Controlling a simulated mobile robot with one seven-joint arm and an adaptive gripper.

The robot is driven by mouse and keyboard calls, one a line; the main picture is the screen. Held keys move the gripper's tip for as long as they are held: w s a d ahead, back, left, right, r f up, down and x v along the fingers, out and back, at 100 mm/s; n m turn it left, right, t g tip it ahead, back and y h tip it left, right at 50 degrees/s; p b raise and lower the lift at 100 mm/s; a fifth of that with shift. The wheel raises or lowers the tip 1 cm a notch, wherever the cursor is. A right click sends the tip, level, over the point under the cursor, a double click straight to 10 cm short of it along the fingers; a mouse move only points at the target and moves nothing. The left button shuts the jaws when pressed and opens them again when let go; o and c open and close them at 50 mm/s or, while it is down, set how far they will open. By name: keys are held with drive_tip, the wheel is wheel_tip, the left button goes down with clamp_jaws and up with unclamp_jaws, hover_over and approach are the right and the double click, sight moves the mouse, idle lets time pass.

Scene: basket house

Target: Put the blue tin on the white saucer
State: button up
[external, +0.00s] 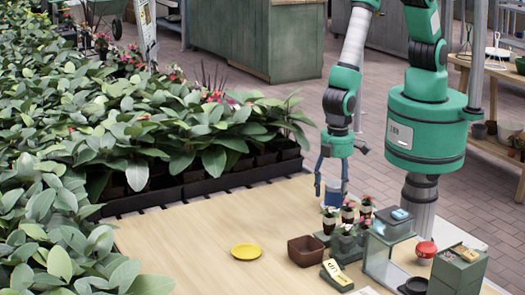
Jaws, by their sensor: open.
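My gripper (332,197) points down over the back right part of the table, with its fingers apart. A small blue thing (401,214) also lies on top of the clear stand at the right. I see no white saucer; a yellow saucer-like dish (246,251) lies on the open table, left of my gripper.
Potted flowers (348,212) stand close beside the gripper. A brown square bowl (305,251), a clear stand (388,250), a red ball-like item (426,250) and a green box (459,268) fill the right side. Dense plants line the left and back. The table (190,240) is clear at left.

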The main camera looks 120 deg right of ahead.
wheel_tip(320, 180, up, 12)
drive_tip(key=p, duration=0.2)
idle(0.4)
drive_tip(key=shift+r, duration=0.1)
idle(0.7)
wheel_tip(320, 180, up, 15)
drive_tip(key=t, duration=0.1)
hover_over(335, 183)
drive_tip(key=s+d, duration=0.2)
drive_tip(key=d, duration=0.4)
drive_tip(key=s+d+r+t, duration=0.1)
drive_tip(key=s+d+r, duration=0.2)
drive_tip(key=r, duration=0.3)
drive_tip(key=s+d+r+t, duration=0.1)
drive_tip(key=s+d+r, duration=0.1)
drive_tip(key=s+r, duration=0.3)
drive_tip(key=s+d+r+t, duration=0.1)
drive_tip(key=s+d+r, duration=0.2)
drive_tip(key=s, duration=0.3)
drive_tip(key=s+d+r+n, duration=0.1)
drive_tip(key=s+d+r, duration=0.1)
drive_tip(key=s+r, duration=0.3)
drive_tip(key=s+d+r+t, duration=0.1)
drive_tip(key=s+d+r, duration=0.2)
drive_tip(key=s, duration=0.4)
drive_tip(key=shift+d+r+t, duration=0.3)
drive_tip(key=shift+d+r, duration=0.05)
drive_tip(key=shift+r, duration=0.1)
